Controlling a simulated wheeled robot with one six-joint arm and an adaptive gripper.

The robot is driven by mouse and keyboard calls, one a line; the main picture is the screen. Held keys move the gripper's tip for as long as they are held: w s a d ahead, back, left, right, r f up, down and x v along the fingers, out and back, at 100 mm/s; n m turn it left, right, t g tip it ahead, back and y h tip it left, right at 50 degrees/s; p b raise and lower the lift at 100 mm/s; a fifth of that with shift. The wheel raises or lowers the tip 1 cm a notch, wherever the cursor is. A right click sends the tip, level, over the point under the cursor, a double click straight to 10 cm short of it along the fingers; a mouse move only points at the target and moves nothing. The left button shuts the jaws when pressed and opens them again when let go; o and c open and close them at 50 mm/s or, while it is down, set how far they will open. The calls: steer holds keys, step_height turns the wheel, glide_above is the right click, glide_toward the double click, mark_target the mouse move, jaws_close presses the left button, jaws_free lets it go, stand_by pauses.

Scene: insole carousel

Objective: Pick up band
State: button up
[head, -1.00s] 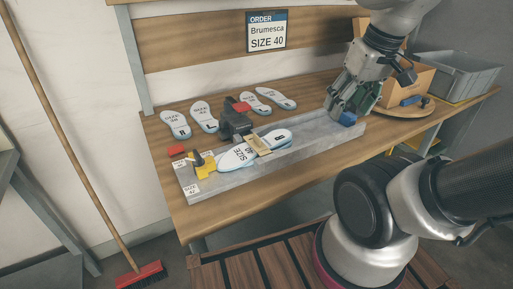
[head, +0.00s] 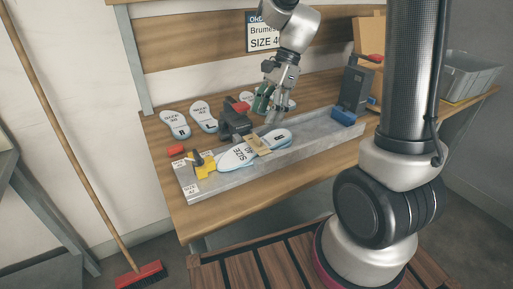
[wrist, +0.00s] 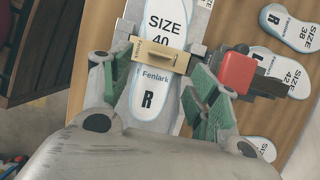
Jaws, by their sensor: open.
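A tan band (head: 257,145) lies across the middle of a white insole (head: 236,156) marked SIZE 40 and R on the grey metal fixture (head: 310,136). The wrist view shows the band (wrist: 160,54) crossing the insole (wrist: 148,98), above the name Fenlark. My gripper (head: 270,104) is above the insole's R end, with its fingers pointing down. In the wrist view my open gripper (wrist: 160,88) has its green-padded fingers on either side of the insole, with nothing held. The band appears just beyond the fingertips.
A dark clamp with a red block (wrist: 238,72) stands close beside the right finger. A yellow clamp (head: 206,169) sits at the fixture's left end and a blue block (head: 343,116) at its right. Other insoles (head: 175,124) lie behind. The fixture's right stretch is clear.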

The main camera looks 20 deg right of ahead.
mark_target(257, 136)
steer(key=x, duration=0.7)
steer(key=shift+a+f, duration=0.1)
steer(key=shift+f, duration=0.15)
jaws_close()
